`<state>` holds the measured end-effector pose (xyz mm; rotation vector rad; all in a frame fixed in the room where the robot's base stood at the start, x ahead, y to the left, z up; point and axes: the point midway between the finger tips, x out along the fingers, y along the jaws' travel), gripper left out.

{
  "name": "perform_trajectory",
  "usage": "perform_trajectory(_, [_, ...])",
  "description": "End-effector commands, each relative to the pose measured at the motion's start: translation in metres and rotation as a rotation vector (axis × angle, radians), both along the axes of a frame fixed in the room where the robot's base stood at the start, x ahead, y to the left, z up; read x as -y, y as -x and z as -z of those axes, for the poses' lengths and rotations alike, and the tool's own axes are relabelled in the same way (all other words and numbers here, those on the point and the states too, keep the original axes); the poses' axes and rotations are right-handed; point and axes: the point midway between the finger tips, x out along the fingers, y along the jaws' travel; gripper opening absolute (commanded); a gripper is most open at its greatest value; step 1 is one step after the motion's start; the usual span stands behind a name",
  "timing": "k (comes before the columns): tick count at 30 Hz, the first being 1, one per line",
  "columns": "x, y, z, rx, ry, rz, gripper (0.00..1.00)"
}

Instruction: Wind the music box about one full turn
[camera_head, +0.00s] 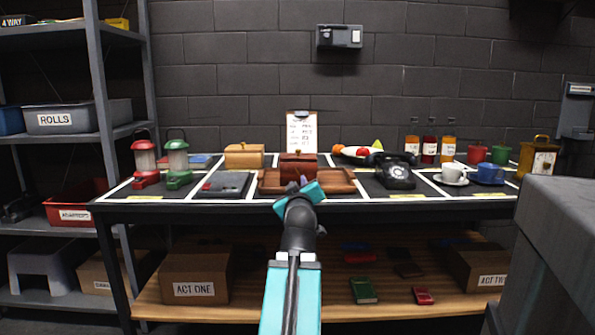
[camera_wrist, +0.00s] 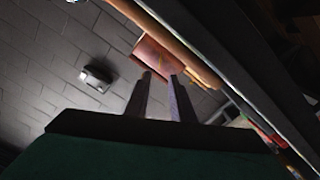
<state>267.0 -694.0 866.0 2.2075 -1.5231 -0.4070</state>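A red-brown wooden box (camera_head: 298,164) with a small knob on top stands at the middle of the table, behind a brown wooden tray (camera_head: 340,182). A tan box (camera_head: 244,156) with a knob on its lid stands to its left. I cannot tell for sure which is the music box, and no winding key is clear. My gripper (camera_head: 304,181) is in front of the red-brown box, and my arm hides part of the tray. In the wrist view my gripper (camera_wrist: 160,76) has its two fingers apart, with nothing between them. A red-brown box (camera_wrist: 158,56) shows just beyond the fingertips.
The table is divided by white lines. Red and green lanterns (camera_head: 178,160) and a dark flat case (camera_head: 222,185) are on the left. A black telephone (camera_head: 394,172), cups (camera_head: 453,174) and bottles (camera_head: 430,150) are on the right. A grey block (camera_head: 558,240) stands at the near right.

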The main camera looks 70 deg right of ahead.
Motion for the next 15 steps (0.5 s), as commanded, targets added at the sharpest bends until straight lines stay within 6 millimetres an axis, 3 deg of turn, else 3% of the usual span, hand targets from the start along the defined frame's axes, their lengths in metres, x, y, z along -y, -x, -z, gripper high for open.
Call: perform_trajectory(15, [0.014, -0.006, -0.003, 0.000, -0.001, -0.002, 0.22])
